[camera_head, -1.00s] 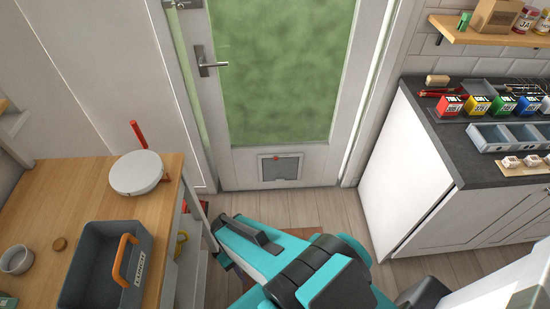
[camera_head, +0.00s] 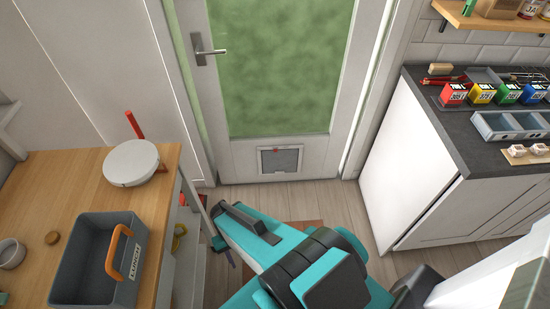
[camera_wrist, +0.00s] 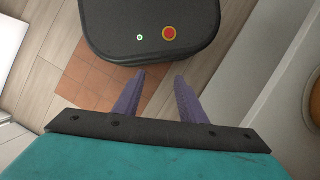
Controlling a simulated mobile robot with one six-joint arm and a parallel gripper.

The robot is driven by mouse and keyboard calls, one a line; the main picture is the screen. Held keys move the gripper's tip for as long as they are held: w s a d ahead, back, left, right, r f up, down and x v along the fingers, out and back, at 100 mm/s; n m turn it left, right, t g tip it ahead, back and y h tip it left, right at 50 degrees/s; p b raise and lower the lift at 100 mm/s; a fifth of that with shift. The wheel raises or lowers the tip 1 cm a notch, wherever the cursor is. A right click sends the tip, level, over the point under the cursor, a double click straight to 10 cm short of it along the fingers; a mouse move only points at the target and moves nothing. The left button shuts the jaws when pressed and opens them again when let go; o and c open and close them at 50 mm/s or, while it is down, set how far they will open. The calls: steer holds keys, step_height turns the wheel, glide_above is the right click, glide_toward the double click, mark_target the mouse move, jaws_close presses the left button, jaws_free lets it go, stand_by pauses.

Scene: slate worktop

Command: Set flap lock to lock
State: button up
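The pet flap (camera_head: 280,161) is a small grey-framed panel low in the white door. A small reddish piece shows at the top middle of its frame; it is too small to tell which way the lock is set. My gripper (camera_wrist: 157,92) shows in the wrist view with two purple fingers apart and nothing between them. It points down over the floor, away from the flap. In the head view my teal arm reaches forward below the door, and the fingers are mostly hidden. The flap is not in the wrist view.
A wooden table (camera_head: 90,177) at left holds a grey lunch crate (camera_head: 70,268) and a white round lidded pan (camera_head: 130,163). A dark worktop (camera_head: 450,140) with coloured boxes stands at right. Floor (camera_head: 325,200) before the door is clear. A terracotta mat (camera_wrist: 95,85) lies below.

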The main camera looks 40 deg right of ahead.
steer(key=w+d+f+m+t+b, duration=0.3)
steer(key=w+d+f+m+b, duration=0.15)
steer(key=w+m+b, duration=0.3)
steer(key=w+d+f+m+t+b, duration=0.35)
steer(key=w+d+m+b, duration=0.25)
steer(key=w, duration=0.3)
steer(key=w+d+f+m+t+b, duration=0.35)
steer(key=w+d+m+b, duration=0.3)
steer(key=w, duration=0.25)
steer(key=d+r+m+t+h+b, duration=0.1)
steer(key=d+m+h+b, duration=0.3)
steer(key=d+m+b, duration=0.4)
steer(key=w+d+r+m+t+h+b, duration=0.1)
steer(key=d+m+h+b, duration=0.4)
steer(key=d, duration=1.5)
steer(key=r+m+t+b, duration=0.1)
steer(key=m+t+b, duration=0.1)
steer(key=m, duration=0.5)
steer(key=shift+d+r+m+b, duration=0.2)
steer(key=shift+d+m+b, duration=0.2)
steer(key=shift+b, duration=0.15)
steer(key=shift+w, duration=0.1)
